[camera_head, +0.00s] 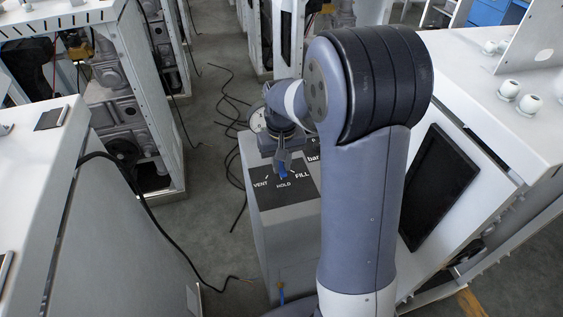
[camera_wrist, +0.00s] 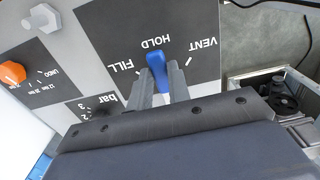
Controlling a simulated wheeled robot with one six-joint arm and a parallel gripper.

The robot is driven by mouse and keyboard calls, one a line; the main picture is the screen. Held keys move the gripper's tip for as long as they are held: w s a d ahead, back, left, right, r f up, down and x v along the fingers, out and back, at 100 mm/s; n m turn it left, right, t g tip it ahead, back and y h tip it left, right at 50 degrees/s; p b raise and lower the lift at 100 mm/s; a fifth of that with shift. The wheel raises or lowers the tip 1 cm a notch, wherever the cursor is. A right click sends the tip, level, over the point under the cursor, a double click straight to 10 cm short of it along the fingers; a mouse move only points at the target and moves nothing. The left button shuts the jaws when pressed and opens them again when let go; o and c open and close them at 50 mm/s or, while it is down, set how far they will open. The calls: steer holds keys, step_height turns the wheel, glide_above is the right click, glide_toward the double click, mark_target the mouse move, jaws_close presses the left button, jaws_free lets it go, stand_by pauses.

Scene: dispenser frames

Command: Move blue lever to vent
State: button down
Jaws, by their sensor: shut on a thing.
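The blue lever (camera_wrist: 157,64) stands on a black label plate (camera_wrist: 186,18) marked VENT, HOLD and FILL. Its visible end points at HOLD, with VENT to the right and FILL to the left in the wrist view, where the lettering is upside down. My gripper (camera_wrist: 159,80) has one finger on each side of the lever and is shut on it. In the head view the lever (camera_head: 283,172) shows as a small blue patch below my gripper (camera_head: 283,161), just above the word HOLD. The lever's base is hidden by the fingers.
The grey cabinet (camera_head: 280,235) stands between white machine housings. Black cables (camera_head: 234,100) lie on the floor to its left.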

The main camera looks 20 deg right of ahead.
steer(key=shift+a, duration=0.1)
steer(key=a+m, duration=0.1)
steer(key=m, duration=0.1)
steer(key=a+m, duration=0.1)
steer(key=m, duration=0.1)
steer(key=shift+w+p, duration=0.2)
steer(key=shift+p, duration=0.1)
steer(key=shift+w+a+m, duration=0.3)
steer(key=shift+a+m, duration=0.15)
steer(key=shift+m, duration=0.6)
steer(key=shift+w+a+m, duration=0.25)
steer(key=shift+a+m, duration=0.2)
steer(key=shift+m, duration=0.6)
steer(key=c, duration=1.3)
jaws_free()
step_height(320, 180, up, 11)
steer(key=shift+f, duration=0.1)
